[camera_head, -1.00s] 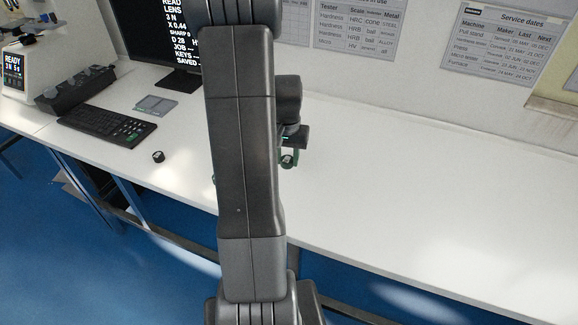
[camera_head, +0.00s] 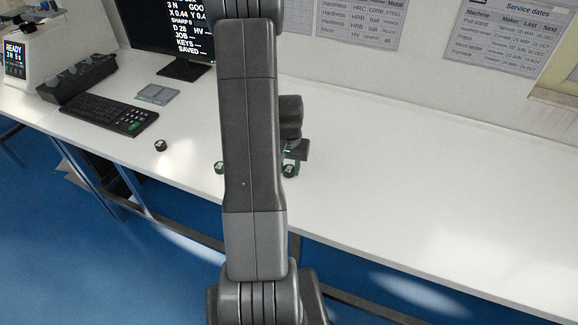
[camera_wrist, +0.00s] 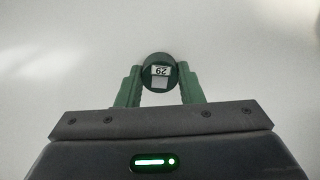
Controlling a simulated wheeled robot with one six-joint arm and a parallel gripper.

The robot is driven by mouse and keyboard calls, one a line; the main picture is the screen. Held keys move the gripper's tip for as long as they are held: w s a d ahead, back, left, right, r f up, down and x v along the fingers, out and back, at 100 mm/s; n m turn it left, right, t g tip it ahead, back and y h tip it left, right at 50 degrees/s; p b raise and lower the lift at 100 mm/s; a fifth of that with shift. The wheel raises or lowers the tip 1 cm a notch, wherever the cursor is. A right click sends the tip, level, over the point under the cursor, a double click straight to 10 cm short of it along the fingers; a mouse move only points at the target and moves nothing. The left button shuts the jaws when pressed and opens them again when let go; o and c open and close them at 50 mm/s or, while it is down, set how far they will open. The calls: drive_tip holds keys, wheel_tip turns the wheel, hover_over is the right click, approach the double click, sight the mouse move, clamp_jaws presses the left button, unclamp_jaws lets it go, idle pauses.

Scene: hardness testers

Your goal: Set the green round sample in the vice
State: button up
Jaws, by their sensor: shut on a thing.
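A round green sample with a dark rim and a white label marked 62 or 29, upside down (camera_wrist: 160,73), sits between the green fingers of my gripper (camera_wrist: 160,84). The fingers are shut on its sides. In the head view the held sample (camera_head: 289,169) shows just right of my arm, over the bench. I cannot tell how far above the bench it is. I cannot make out the vice; the tester (camera_head: 40,45) at the far left is cut by the frame edge.
Another small greenish round piece (camera_head: 219,167) lies left of my arm, partly hidden. A black round piece (camera_head: 160,145) lies near the bench's front edge. A keyboard (camera_head: 108,113), a dark box (camera_head: 75,80) and a monitor (camera_head: 165,35) stand left. The bench (camera_head: 420,170) is clear on the right.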

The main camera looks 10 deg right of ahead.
drive_tip(key=o, duration=1)
drive_tip(key=shift+f, duration=0.1)
wheel_tip(320, 180, up, 12)
drive_tip(key=shift+f, duration=0.2)
drive_tip(key=shift+o, duration=0.5)
drive_tip(key=shift+r, duration=0.25)
drive_tip(key=t, duration=0.1)
hover_over(291, 171)
drive_tip(key=shift+h, duration=0.3)
drive_tip(key=f, duration=0.7)
drive_tip(key=shift+s+a, duration=0.15)
drive_tip(key=shift+s, duration=0.05)
drive_tip(key=shift+w+f+p, duration=0.15)
drive_tip(key=shift+w+f, duration=0.1)
drive_tip(key=shift+f, duration=0.6)
drive_tip(key=shift+w+f+p, duration=0.1)
drive_tip(key=shift+w+f, duration=0.1)
drive_tip(key=shift+f, duration=0.6)
drive_tip(key=shift+w+f+p, duration=0.15)
drive_tip(key=shift+w+f, duration=0.1)
drive_tip(key=shift+f, duration=0.6)
